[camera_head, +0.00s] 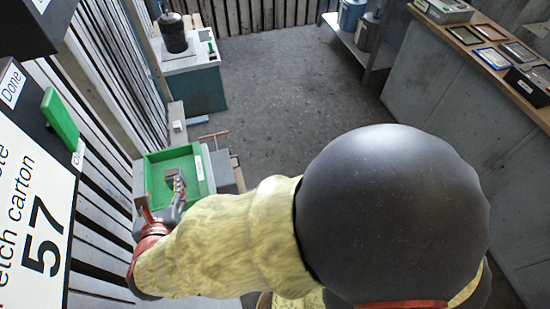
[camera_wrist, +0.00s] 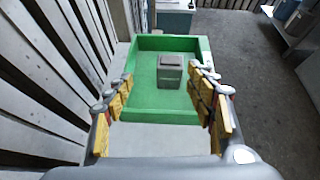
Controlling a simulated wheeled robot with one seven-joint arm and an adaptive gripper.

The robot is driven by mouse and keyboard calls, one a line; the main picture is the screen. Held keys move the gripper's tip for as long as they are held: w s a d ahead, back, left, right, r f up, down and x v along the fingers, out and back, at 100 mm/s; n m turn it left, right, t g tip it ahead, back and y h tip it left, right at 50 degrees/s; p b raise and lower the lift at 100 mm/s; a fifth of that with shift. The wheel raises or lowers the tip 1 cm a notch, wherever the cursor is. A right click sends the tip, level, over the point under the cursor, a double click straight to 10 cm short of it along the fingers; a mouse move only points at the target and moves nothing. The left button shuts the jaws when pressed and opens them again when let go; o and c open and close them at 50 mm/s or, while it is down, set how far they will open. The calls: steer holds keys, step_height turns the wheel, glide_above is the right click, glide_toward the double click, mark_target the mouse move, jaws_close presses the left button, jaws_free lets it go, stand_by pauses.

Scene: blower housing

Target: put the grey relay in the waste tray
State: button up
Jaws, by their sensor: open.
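The grey relay (camera_wrist: 170,72) is a small block that appears to rest on the floor of a green tray (camera_wrist: 144,44), clear of the tray walls. In the head view the green tray (camera_head: 199,168) has a pale label on its right rim, and the relay (camera_head: 171,173) shows small inside it. My gripper (camera_wrist: 160,82) is open. Its two yellow-padded fingers stand apart over the near part of the tray, with the relay beyond and between them, touching neither. In the head view my gripper (camera_head: 160,194) is over the tray's near side, partly hidden by my sleeved arm.
A slatted wall (camera_head: 112,75) runs close along the left. A teal cabinet (camera_head: 195,88) with a dark cylinder (camera_head: 173,33) stands behind the tray. A bench (camera_head: 460,95) with several framed trays is far right. The floor (camera_head: 290,95) between is open.

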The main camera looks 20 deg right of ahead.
steer(key=w+r+n+y, duration=0.5)
steer(key=w+r+n, duration=0.1)
steer(key=r+n, duration=0.35)
steer(key=s+d+r+n+g+y, duration=0.1)
steer(key=d+r+n+g, duration=0.1)
steer(key=d+r+n, duration=0.55)
steer(key=s+d+f+n+g+h, duration=0.2)
steer(key=s+d+n, duration=0.6)
steer(key=d, duration=0.4)
steer(key=s+d+f+n+g+h, duration=0.2)
steer(key=s+d+n, duration=0.6)
steer(key=d, duration=0.5)
steer(key=n+h, duration=0.1)
steer(key=n, duration=0.1)
steer(key=shift+s+n+g+h, duration=0.3)
steer(key=shift+s+n+h, duration=0.1)
steer(key=shift+a, duration=0.1)
steer(key=c, duration=0.3)
